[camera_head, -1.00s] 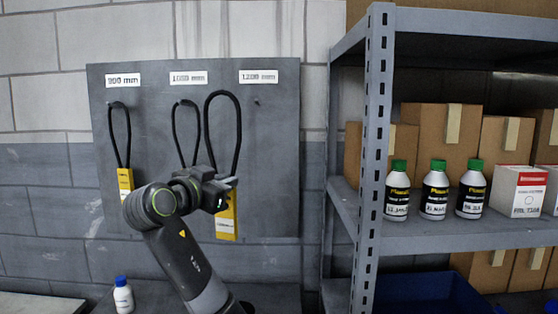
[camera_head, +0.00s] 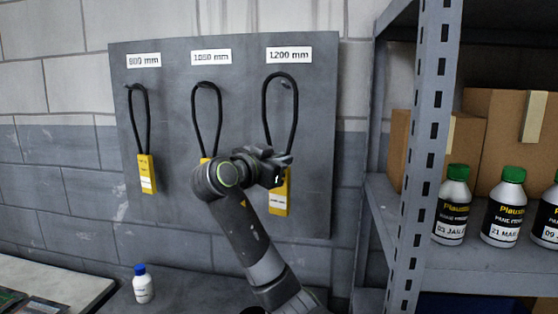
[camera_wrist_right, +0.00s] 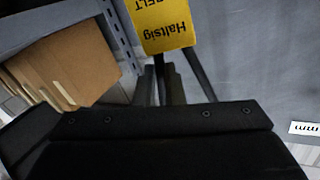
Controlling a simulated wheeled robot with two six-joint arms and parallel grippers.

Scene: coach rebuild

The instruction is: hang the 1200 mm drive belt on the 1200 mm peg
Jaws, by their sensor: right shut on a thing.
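The black 1200 mm drive belt (camera_head: 265,112) with its yellow tag (camera_head: 279,200) is upright at the grey board in the head view. My right gripper (camera_head: 284,158) is shut on the belt's lower part, just above the tag. The 1200 mm peg (camera_head: 287,85) is below the 1200 mm label (camera_head: 289,54) and appears inside the upper part of the loop, a little below its top. I cannot tell whether the loop is around the peg or in front of it. The wrist view shows the tag (camera_wrist_right: 163,25) and dark belt strands (camera_wrist_right: 160,82). My left gripper is out of view.
Other belts hang on the 900 mm (camera_head: 134,110) and 1050 mm (camera_head: 194,115) pegs; my arm partly covers the middle one's tag. A metal shelf post (camera_head: 428,150) stands right of the board, with bottles (camera_head: 453,205) and boxes behind. A small white bottle (camera_head: 143,287) stands below left.

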